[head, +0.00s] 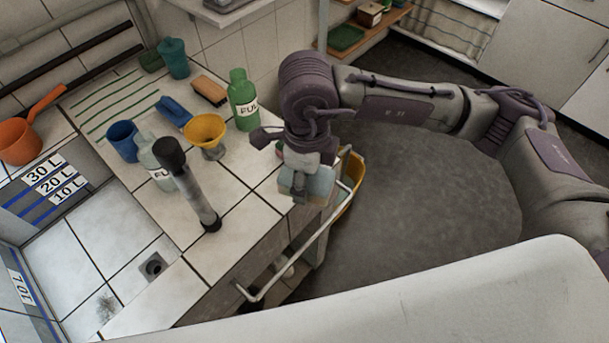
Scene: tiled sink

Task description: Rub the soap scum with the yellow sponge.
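A dark smudge that looks like the soap scum (105,303) is on the pale tiled floor of the sink, below the drain (152,266). My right gripper (305,172) points down at the counter's right edge, by the white rail. A pale blue block with a tan part (317,187) is right under it. I cannot tell whether this block is a sponge or whether the gripper holds it, as the wrist hides the fingers. No plainly yellow sponge shows. My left gripper is not in view.
On the counter stand a dark-capped clear tube (190,190), a yellow funnel (206,131), a green bottle (243,100), a blue cup (123,141), a blue brush (174,111) and a brown block (209,90). A white rail (305,248) runs along the counter's edge.

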